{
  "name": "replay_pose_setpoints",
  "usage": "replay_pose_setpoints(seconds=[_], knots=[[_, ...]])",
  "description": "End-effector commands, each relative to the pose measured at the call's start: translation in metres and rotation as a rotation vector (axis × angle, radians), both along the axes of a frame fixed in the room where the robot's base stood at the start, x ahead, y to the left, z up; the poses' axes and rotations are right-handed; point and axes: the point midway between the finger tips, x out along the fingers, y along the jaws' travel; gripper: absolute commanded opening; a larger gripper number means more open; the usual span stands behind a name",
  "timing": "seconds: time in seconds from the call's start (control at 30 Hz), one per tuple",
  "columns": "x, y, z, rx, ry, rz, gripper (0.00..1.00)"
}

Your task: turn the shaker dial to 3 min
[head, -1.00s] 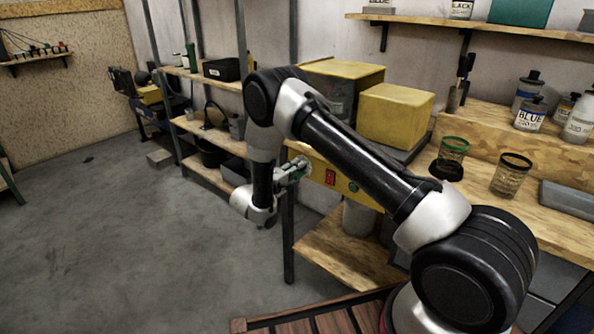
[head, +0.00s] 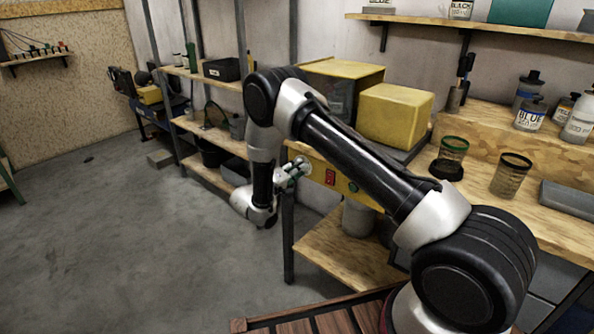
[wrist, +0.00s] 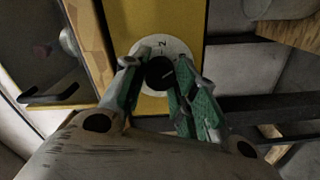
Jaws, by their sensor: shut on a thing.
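The shaker is a yellow machine with a front panel (head: 341,182) at the bench edge. Its dial is a black knob (wrist: 160,73) on a round white plate (wrist: 178,46), on the yellow panel in the wrist view. A mark like a 2 shows at the top of the plate; other marks are hidden or too small to read. A pale line shows on the knob, tilted up to the right. My gripper (wrist: 155,64) has its green-padded fingers on either side of the knob and is shut on it. In the head view my gripper (head: 291,174) reaches the panel's left end.
A red switch (head: 330,177) and a green button (head: 353,187) sit right of the dial. A yellow box (head: 395,114) stands above the panel.

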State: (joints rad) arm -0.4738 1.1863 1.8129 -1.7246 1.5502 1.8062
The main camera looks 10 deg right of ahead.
Motion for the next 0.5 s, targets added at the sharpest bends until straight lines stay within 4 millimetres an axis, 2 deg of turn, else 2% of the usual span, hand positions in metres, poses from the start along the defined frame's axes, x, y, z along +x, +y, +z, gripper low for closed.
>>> replay_pose_setpoints(seconds=[0.13,0.17,0.27,0.5], knots=[[-0.0029,-0.0016,-0.0039,-0.001,0.009,-0.004,0.05],[-0.0029,-0.0016,-0.0039,-0.002,0.010,-0.004,0.32],[-0.0025,-0.0014,-0.0035,-0.001,0.009,-0.004,0.50],[-0.0013,-0.0008,-0.0019,-0.001,0.006,-0.001,0.51]])
